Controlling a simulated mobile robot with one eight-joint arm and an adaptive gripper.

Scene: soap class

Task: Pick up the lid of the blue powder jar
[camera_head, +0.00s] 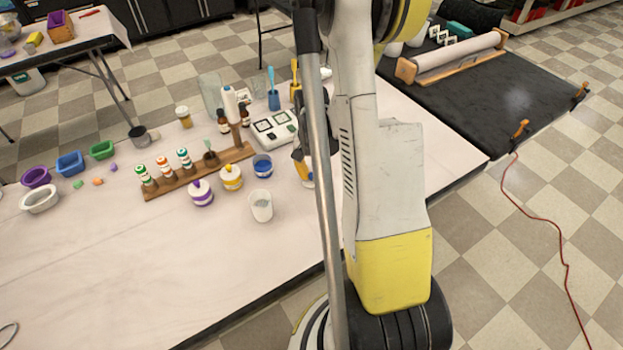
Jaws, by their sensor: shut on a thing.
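The blue powder jar (262,166) stands on the pale table, right of the yellow-banded jar. Its round blue top shows no knob, unlike the other powder jars. My gripper (302,164) is right of it, partly hidden behind a metal pole of mine. It looks shut on a small pale thing at its fingertips, which seems to be the lid; its outline is mostly covered.
Behind are a wooden rack (200,172) with small bottles and a white scale (272,130). The table's front left is clear.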

